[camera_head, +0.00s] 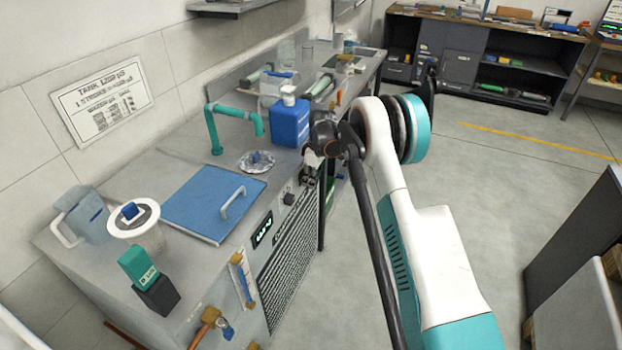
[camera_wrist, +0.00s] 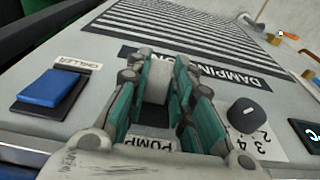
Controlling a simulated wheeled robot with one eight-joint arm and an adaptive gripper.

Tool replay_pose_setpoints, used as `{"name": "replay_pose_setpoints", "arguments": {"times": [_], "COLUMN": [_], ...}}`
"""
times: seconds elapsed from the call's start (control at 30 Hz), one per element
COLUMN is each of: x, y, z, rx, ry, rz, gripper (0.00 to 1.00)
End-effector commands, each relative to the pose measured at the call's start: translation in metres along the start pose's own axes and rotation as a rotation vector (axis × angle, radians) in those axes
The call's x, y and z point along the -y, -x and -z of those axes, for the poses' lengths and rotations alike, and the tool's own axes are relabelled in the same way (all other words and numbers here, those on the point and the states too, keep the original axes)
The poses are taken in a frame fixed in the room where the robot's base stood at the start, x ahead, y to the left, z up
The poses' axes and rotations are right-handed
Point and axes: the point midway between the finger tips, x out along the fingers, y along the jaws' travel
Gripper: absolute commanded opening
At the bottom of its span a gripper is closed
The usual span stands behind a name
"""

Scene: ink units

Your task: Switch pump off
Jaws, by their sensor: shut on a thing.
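The front panel of the bench unit carries a label reading PUMP (camera_wrist: 157,144), partly covered by my gripper. My gripper (camera_wrist: 157,90) is right at the panel above this label, its teal-padded fingers closed on the pump switch (camera_wrist: 157,86). Only a light grey piece of the switch shows between the fingers, with a dark patch below it; its on or off position cannot be told. In the head view my gripper (camera_head: 312,168) is at the upper right end of the unit's front, and the switch is hidden there.
A blue rocker switch (camera_wrist: 47,88) labelled CHILLER is left of my gripper in the wrist view. A black knob (camera_wrist: 244,115) with numbers is close on the right. A blue container (camera_head: 290,122) and a teal tap (camera_head: 214,128) stand on the bench top.

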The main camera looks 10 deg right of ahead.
Motion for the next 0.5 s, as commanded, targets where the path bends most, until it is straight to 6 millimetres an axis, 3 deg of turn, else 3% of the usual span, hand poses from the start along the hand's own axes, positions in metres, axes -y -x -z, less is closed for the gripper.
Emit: {"name": "replay_pose_setpoints", "arguments": {"times": [0.23,0.27,0.3,0.33,0.5], "x": [0.0001,0.0,0.0,0.0,0.0], "y": [-0.0003,-0.0003,-0.0003,-0.0003,-0.0002], "z": [-0.0001,-0.0001,0.0,0.0,0.0001], "rx": [-0.001,-0.001,-0.001,-0.001,0.0], "ry": [0.0,0.0,0.0,0.0,0.0], "rz": [0.0,0.0,0.0,0.0,0.0], "gripper": [0.0,0.28,0.37,0.42,0.42]}}
